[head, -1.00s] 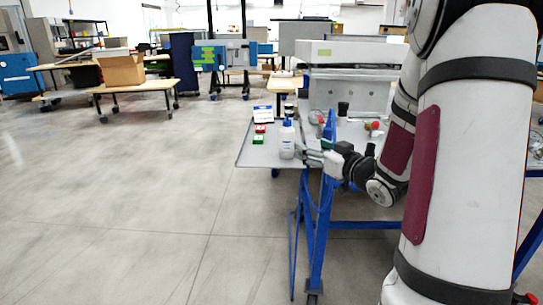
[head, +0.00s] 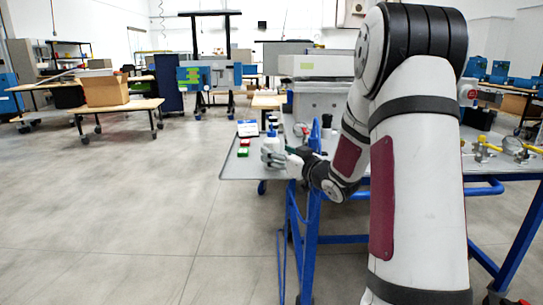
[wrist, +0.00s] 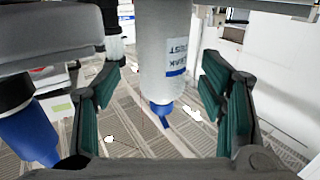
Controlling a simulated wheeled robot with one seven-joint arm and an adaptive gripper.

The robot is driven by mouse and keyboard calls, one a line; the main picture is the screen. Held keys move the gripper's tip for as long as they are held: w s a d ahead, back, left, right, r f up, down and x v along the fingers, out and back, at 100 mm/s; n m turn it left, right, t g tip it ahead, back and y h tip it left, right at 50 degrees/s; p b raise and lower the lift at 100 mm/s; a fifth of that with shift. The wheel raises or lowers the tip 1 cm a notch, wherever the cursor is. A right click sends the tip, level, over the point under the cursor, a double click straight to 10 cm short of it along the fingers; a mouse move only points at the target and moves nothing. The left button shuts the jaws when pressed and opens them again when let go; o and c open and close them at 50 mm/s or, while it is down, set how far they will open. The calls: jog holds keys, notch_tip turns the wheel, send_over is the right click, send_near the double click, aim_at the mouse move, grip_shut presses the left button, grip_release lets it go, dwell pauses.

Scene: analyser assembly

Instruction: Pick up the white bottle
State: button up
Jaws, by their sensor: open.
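The white bottle (wrist: 168,45) has a blue cap and a label with blue print. In the wrist view it sits at top centre, cap toward the bottom of the picture, between the two finger pads. In the head view its blue cap (head: 271,134) shows near the left end of the grey bench top, and my gripper partly hides its body. My gripper (wrist: 163,95) is open, with one dark green pad on each side of the bottle. Gaps show between the pads and the bottle; I cannot tell how deep between the fingers it stands.
A blue-capped item (wrist: 30,130) shows at left in the wrist view. A large grey machine (head: 318,100) stands behind. The floor left of the bench is clear.

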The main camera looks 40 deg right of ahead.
jog(key=shift+w+a+f+b, duration=0.1)
jog(key=shift+w+b, duration=0.4)
jog(key=shift+w, duration=1.35)
grip_shut()
